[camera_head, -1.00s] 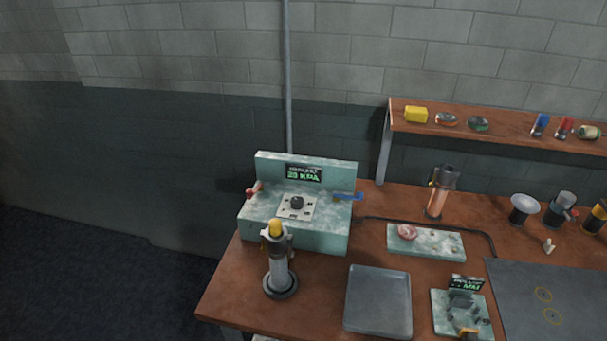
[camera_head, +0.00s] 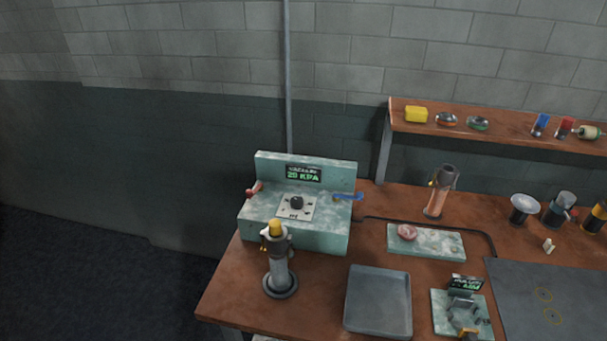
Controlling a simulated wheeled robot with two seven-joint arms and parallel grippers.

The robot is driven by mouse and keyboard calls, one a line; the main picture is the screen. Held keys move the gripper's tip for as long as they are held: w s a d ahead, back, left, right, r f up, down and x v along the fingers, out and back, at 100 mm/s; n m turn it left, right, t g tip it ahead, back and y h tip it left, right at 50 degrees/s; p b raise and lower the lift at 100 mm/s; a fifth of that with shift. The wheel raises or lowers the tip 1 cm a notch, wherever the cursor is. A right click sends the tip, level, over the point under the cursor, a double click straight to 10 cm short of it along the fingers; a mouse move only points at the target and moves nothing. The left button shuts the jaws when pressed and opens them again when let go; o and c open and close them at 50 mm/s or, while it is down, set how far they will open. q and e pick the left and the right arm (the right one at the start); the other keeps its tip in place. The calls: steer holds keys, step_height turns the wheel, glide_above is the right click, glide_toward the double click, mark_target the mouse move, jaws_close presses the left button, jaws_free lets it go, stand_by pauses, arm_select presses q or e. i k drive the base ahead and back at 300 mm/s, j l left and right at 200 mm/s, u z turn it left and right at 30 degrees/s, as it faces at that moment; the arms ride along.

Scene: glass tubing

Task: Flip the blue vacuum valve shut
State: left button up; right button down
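The blue valve lever (camera_head: 348,196) sticks out to the right from the right side of the pale green vacuum station (camera_head: 322,240). The lever lies nearly level. The station's small display (camera_head: 303,174) reads about 20 KPA in green, with a blurred line above it. A red lever (camera_head: 254,189) is on the station's left side. A dark knob (camera_head: 297,202) sits on a light plate on its top. Neither of my grippers is in view, and nothing touches the blue lever.
A grey tray (camera_head: 378,328), a green slab (camera_head: 450,245) and a copper-coloured cylinder (camera_head: 436,204) are to the right. A shelf (camera_head: 500,133) with small items is at the back right.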

mark_target(359, 195)
steer(key=l+z, duration=0.25)
steer(key=l, duration=0.5)
steer(key=i+l+z, duration=0.1)
steer(key=l+z, duration=0.15)
steer(key=l, duration=0.45)
